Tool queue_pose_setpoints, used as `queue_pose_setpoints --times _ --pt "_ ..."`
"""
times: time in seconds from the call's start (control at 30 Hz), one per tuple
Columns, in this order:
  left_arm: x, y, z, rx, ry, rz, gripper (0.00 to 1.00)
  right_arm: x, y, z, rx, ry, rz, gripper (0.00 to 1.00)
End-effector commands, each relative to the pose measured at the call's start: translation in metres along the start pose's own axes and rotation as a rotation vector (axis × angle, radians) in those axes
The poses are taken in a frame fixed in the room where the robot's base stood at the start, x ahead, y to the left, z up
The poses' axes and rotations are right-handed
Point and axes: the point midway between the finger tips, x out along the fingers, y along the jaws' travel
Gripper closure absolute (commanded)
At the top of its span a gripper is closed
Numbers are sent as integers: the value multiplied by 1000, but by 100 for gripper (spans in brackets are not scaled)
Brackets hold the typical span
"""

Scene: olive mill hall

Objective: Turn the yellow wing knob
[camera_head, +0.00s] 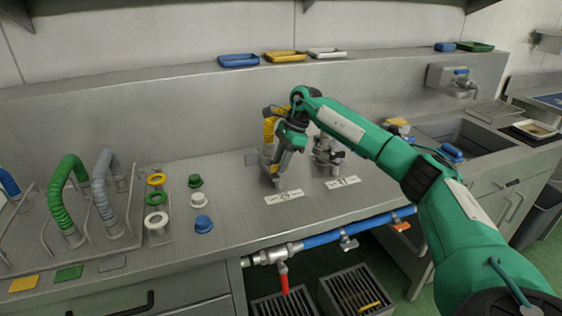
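A yellow part (269,127) shows at the fitting in the middle of the counter, just behind my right gripper. It is small and partly covered, so I cannot tell whether it is the yellow wing knob or a hose. My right gripper (277,170) points down in front of this fitting, above a white number label (284,196). Its fingers are small and blend with the grey metal, so their opening and any contact are unclear. A second grey metal fitting (326,153) stands just to the right, behind another label (342,183). My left gripper is out of view.
Green (61,201) and grey (104,182) hoses stand in a rack at left. Coloured rings and caps (202,224) lie beside it. A blue pipe (345,230) with a red-handled valve (284,280) runs below the counter edge. A sink (455,133) is at right.

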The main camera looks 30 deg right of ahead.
Motion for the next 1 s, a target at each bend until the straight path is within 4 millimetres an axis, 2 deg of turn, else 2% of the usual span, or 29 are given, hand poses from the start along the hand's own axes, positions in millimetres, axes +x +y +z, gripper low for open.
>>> queue_pose_setpoints --times 0.17,0.37,0.6,0.8,1.0 --pt "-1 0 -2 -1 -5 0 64 -28 -1 0 1 -1 -6 69" --pt "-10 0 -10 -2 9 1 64 -75 -1 0 1 -1 -5 69" --pt "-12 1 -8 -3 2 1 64 -119 -1 0 1 -1 -3 69" --pt "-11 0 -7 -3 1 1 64 -134 0 -1 1 0 -1 69" --pt "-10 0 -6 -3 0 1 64 -135 0 -1 1 0 0 69"
